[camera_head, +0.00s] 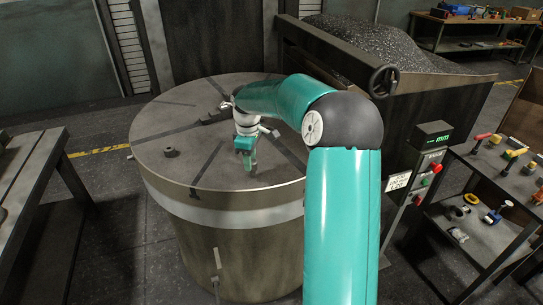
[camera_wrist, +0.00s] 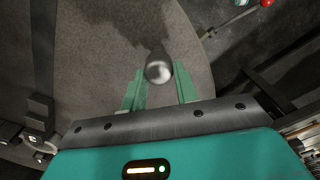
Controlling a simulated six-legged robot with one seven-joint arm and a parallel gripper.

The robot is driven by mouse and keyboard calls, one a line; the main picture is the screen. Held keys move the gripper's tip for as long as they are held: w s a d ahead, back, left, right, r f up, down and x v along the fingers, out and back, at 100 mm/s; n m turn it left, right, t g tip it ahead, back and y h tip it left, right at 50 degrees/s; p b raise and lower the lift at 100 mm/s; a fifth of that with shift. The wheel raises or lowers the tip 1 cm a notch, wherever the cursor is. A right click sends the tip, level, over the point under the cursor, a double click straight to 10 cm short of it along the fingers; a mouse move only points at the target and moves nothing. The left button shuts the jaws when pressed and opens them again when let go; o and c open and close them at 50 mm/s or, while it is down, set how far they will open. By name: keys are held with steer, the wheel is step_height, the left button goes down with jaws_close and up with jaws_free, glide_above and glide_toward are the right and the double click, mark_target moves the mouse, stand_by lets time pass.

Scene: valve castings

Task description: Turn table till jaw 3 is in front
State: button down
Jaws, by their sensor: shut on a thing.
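The round table (camera_head: 160,175) is a wide drum with a grey top, dark radial slots and a pale band around its side. My gripper (camera_head: 252,166) is over the front right part of the top. In the wrist view, its green fingers (camera_wrist: 160,80) are shut on a round-ended metal peg (camera_wrist: 158,68), which the gripper hides in the head view. A short dark stub (camera_head: 169,152) stands on the left of the top. A dark block (camera_head: 213,118) lies toward the back, partly behind my arm. I cannot read any jaw number.
A bin of dark granules (camera_head: 375,45) with a handwheel (camera_head: 383,81) stands behind right. A control post (camera_head: 428,150) with a green display and buttons is right of the drum. A tool shelf (camera_head: 490,165) is far right, a bench (camera_head: 25,170) at left.

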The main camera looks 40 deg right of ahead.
steer(key=shift+m, duration=0.7)
steer(key=w+a, duration=0.1)
steer(key=a, duration=0.2)
steer(key=w+a, duration=0.1)
steer(key=a, duration=0.1)
steer(key=shift+w+a+f, duration=0.2)
steer(key=shift+w+a, duration=0.1)
steer(key=shift+a, duration=0.05)
steer(key=shift+w+a+m, duration=0.4)
steer(key=shift+w+a, duration=0.3)
steer(key=shift+a, duration=0.1)
steer(key=c, duration=1.1)
jaws_free()
steer(key=shift+w, duration=0.25)
steer(key=shift+o, duration=0.2)
step_height(320, 180, up, 14)
steer(key=shift+s+a, duration=0.1)
